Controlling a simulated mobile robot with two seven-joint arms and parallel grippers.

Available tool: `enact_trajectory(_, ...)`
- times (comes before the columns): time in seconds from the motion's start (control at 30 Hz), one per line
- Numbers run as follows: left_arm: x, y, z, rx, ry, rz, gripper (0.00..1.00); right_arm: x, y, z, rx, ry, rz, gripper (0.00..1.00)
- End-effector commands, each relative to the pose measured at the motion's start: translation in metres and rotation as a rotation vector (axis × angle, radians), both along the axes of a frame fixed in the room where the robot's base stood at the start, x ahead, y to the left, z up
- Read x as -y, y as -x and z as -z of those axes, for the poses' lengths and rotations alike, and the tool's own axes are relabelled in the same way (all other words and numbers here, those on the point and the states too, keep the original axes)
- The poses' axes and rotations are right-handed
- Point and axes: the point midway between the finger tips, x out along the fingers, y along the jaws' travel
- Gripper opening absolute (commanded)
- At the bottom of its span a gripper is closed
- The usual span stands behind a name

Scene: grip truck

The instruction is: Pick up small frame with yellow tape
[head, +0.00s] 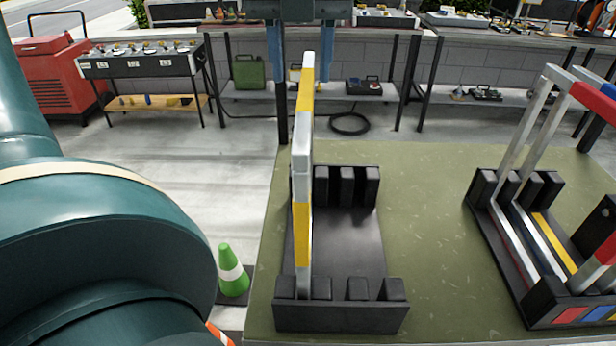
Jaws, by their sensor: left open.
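The frame with yellow tape (303,230) stands upright, nearly edge-on, at the left side of the black slotted rack (340,318) in the head view. It is silver with yellow bands near its top and lower down. My left gripper (317,92) hangs from the top edge, its two bluish fingers open and pointing down. My right gripper is not in view.
A second black rack (519,290) on the right holds larger frames with red, blue and yellow tape. The olive surface (425,220) between the racks is clear. A green cone (232,272) stands at left. Shelves with equipment line the back wall.

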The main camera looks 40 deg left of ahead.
Motion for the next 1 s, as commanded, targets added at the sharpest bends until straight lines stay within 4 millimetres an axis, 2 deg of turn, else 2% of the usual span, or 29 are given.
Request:
enact_trajectory(0.1, -0.001, -0.001, 0.014, -0.001, 0.002, 0.0, 0.42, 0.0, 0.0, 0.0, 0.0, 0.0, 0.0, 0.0)
enact_trajectory(0.27, -0.001, -0.003, 0.023, -0.002, 0.002, 0.001, 0.42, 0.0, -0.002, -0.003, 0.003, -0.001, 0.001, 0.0)
enact_trajectory(0.5, 0.0, -0.007, 0.059, -0.002, 0.003, 0.001, 0.42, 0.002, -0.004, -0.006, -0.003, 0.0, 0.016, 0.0)
enact_trajectory(0.6, -0.001, -0.008, 0.067, 0.0, 0.003, -0.002, 0.42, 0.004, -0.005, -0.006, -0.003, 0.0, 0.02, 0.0)
enact_trajectory(0.87, -0.001, -0.008, 0.069, 0.002, 0.002, -0.002, 0.42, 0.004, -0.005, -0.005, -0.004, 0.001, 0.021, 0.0)
enact_trajectory(1.0, -0.001, -0.008, 0.069, 0.001, 0.002, -0.002, 0.3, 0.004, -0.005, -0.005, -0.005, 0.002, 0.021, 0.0)
